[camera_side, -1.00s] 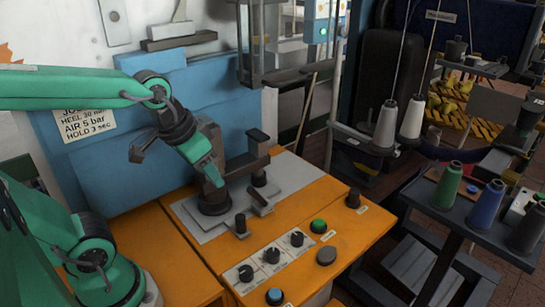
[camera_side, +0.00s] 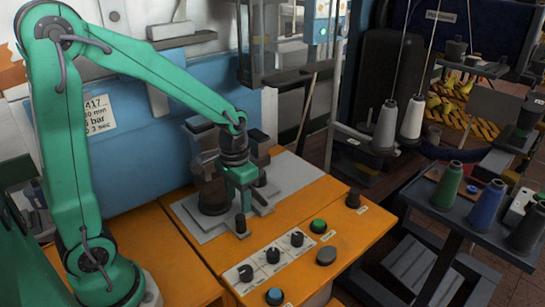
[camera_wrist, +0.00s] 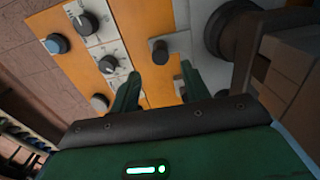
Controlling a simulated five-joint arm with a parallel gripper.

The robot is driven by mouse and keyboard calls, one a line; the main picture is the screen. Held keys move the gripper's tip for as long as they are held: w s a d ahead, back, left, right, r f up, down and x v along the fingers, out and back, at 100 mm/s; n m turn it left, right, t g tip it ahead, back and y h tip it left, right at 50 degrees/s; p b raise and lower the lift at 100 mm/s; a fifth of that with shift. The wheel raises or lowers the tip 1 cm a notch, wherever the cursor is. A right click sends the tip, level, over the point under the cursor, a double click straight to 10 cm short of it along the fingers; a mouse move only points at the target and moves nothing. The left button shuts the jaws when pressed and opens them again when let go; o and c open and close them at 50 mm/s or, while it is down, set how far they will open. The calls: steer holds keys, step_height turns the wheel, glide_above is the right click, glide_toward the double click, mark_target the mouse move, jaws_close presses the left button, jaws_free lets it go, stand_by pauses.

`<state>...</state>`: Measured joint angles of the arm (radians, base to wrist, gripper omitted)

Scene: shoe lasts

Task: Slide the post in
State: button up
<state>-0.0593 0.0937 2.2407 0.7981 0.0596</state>
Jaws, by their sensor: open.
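A short dark post (camera_side: 240,225) stands upright at the front edge of the grey plate. It also shows in the wrist view (camera_wrist: 158,52), beyond and between my fingertips. My gripper (camera_side: 243,205) points down just above and behind the post in the side view. In the wrist view, my gripper (camera_wrist: 160,85) is open, with a green finger on each side and nothing between the tips. A dark round fixture base (camera_side: 213,198) stands behind the post. My gripper partly hides the fixture. I cannot tell which opening the post fits.
The grey plate (camera_side: 200,232) lies on an orange bench top (camera_side: 330,245). Several black knobs (camera_side: 272,256), a green button (camera_side: 318,226) and a blue button (camera_side: 275,296) are in front. Thread cones (camera_side: 447,186) stand beyond the bench.

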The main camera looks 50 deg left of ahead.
mark_target(240, 216)
steer(key=shift+f, duration=0.3)
steer(key=shift+f, duration=3.85)
jaws_close()
